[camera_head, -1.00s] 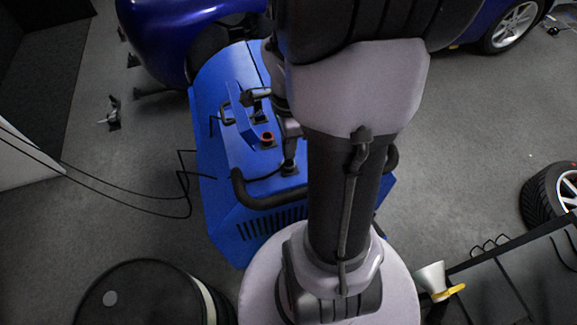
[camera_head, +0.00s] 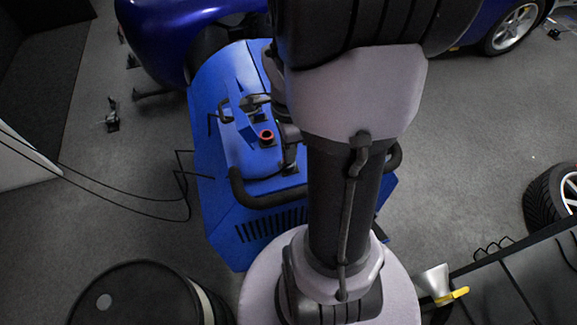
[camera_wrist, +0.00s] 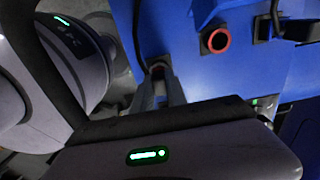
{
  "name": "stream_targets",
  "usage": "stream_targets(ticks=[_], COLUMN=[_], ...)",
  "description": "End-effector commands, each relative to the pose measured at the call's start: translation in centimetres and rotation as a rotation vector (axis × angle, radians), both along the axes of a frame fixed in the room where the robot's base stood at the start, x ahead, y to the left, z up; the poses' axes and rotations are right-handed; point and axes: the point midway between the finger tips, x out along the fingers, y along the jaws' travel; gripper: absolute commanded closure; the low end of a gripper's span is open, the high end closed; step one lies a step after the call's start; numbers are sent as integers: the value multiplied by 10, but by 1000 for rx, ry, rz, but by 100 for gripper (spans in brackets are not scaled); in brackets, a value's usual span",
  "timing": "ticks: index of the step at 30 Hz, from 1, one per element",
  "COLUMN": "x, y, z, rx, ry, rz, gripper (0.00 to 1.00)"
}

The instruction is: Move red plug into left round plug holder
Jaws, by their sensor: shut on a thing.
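In the wrist view my gripper (camera_wrist: 160,88) points at the blue machine, its two grey fingers shut on a small dark piece (camera_wrist: 158,70) at the machine's top. Its colour and shape are too unclear to say whether it is the red plug. A round red ring with a dark centre (camera_wrist: 216,40) sits on the blue panel to the right of the fingertips, apart from them. This red ring also shows in the head view (camera_head: 267,136). I cannot tell whether it is a holder or a plug. My arm hides much of the gripper in the head view.
The blue machine (camera_head: 225,215) has a black bar handle (camera_head: 262,199) along its near side. Other black fittings (camera_head: 256,101) stand farther back on its top. Black cables (camera_head: 120,205) run off to the left. A black drum (camera_head: 135,295) stands at the lower left.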

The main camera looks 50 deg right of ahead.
Motion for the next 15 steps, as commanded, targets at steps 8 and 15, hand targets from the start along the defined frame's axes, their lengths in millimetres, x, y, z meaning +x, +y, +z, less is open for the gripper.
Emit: stream_targets(ticks=[8,15], x=[0,0], y=[0,0], z=[0,3], rx=[1,1], ry=[1,1], rz=[0,0], gripper=[57,57])
